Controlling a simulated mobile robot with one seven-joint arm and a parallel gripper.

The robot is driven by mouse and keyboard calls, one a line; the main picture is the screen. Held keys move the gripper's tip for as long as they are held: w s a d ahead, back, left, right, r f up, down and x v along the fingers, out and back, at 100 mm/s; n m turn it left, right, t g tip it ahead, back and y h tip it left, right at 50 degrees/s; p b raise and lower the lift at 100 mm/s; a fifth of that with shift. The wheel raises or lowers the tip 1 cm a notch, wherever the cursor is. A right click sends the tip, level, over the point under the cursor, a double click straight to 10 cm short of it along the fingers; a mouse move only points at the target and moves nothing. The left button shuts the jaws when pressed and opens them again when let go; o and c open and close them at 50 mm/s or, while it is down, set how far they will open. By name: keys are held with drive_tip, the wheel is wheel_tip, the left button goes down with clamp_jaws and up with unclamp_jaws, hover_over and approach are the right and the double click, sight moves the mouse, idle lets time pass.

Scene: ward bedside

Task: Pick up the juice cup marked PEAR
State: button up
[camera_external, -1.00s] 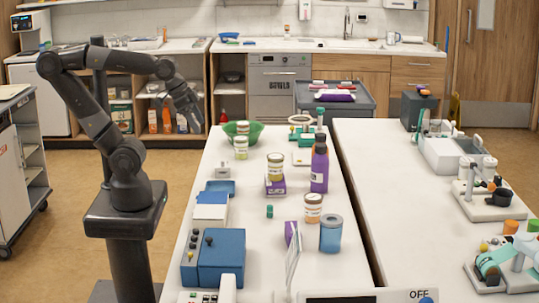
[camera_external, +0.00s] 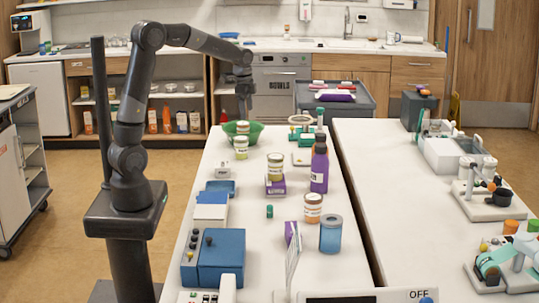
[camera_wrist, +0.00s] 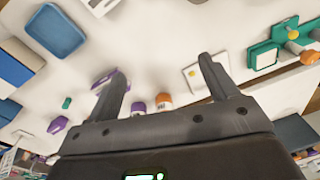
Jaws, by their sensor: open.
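Several small cups with printed labels stand on the long white table. One cup (camera_external: 242,127) is in the green bowl (camera_external: 257,133), and another cup (camera_external: 241,148) stands just in front of it. A third cup (camera_external: 275,166) sits on a purple box, and an orange-banded cup (camera_external: 313,208) stands nearer the front. The labels are too small to read, so I cannot tell which is marked PEAR. My gripper (camera_external: 244,103) is above the far end of the table, near the bowl. In the wrist view my gripper (camera_wrist: 161,80) is open and empty, with a small orange-banded object (camera_wrist: 164,102) beyond its fingers.
A tall purple bottle (camera_external: 319,168) stands right of the purple box (camera_external: 275,185). A blue canister (camera_external: 331,235) and a blue box (camera_external: 221,258) are nearer the front. A second white table (camera_external: 400,180) lies to the right across a narrow gap.

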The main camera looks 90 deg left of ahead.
drive_tip(key=s+a+f+g, duration=0.1)
drive_tip(key=a+f, duration=0.2)
drive_tip(key=a, duration=0.3)
drive_tip(key=s+a+f, duration=0.1)
drive_tip(key=a+f, duration=0.2)
drive_tip(key=a, duration=0.2)
hover_over(241, 138)
drive_tip(key=shift+m+h, duration=0.3)
drive_tip(key=shift+h, duration=0.1)
drive_tip(key=f, duration=0.5)
drive_tip(key=shift+w, duration=0.4)
drive_tip(key=shift+s+d+f, duration=0.1)
drive_tip(key=shift+s+f, duration=0.1)
drive_tip(key=shift+f, duration=1.3)
drive_tip(key=shift+s+d+f, duration=0.1)
drive_tip(key=shift+s+f, duration=0.1)
drive_tip(key=shift+f, duration=1.3)
drive_tip(key=shift+c, duration=0.2)
drive_tip(key=c, duration=1.1)
